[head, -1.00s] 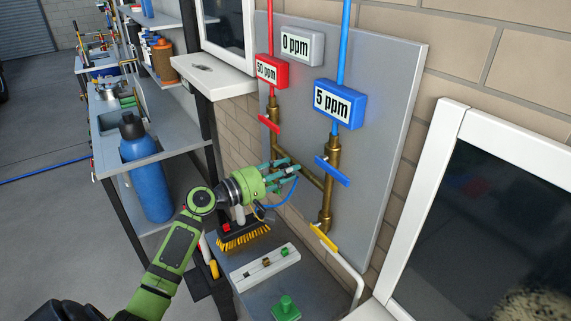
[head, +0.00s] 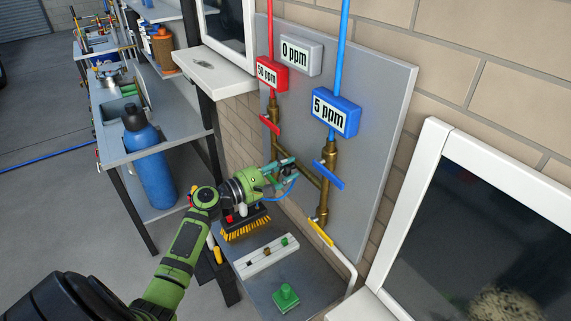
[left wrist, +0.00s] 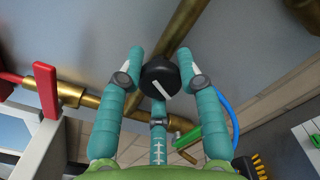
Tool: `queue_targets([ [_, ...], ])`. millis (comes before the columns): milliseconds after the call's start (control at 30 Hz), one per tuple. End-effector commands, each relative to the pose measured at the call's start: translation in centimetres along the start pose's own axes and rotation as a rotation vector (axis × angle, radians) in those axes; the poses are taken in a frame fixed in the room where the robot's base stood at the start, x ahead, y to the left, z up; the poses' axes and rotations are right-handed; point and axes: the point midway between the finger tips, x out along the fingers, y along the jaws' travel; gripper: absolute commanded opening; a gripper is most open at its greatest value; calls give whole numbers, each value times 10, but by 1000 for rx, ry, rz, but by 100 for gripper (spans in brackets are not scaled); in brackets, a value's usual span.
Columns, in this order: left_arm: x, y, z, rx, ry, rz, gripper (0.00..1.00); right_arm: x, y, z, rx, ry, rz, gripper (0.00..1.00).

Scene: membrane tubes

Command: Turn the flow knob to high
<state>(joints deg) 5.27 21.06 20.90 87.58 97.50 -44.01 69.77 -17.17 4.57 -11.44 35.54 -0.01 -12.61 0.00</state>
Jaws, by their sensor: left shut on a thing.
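My left gripper (head: 288,168) is at the brass pipes on the grey wall panel (head: 380,130). In the left wrist view, its teal fingers (left wrist: 160,85) are shut around a round black knob (left wrist: 158,72) with a slanted white mark. The knob is in front of a brass pipe. I see no readable high or low label beside it. The fingers largely hide the knob in the head view. My right gripper is not in view.
A red display (head: 271,74) reads 50 ppm, a grey one (head: 301,56) 0 ppm, and a blue one (head: 335,112) 5 ppm. Red (head: 270,124), blue (head: 328,175) and yellow (head: 321,233) valve handles are near the gripper. A brush (head: 246,226) lies below.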

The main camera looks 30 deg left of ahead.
Motion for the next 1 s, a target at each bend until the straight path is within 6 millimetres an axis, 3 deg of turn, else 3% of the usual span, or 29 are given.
queue_targets([
  [767,-1,0,-3,-98,6,3,3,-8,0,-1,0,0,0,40],
  [800,-1,0,-3,-98,6,3,52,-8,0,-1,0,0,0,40],
  [833,-1,0,-3,-98,6,3,60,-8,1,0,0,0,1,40],
  [1000,-1,-1,-2,-96,4,0,60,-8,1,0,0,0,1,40],
])
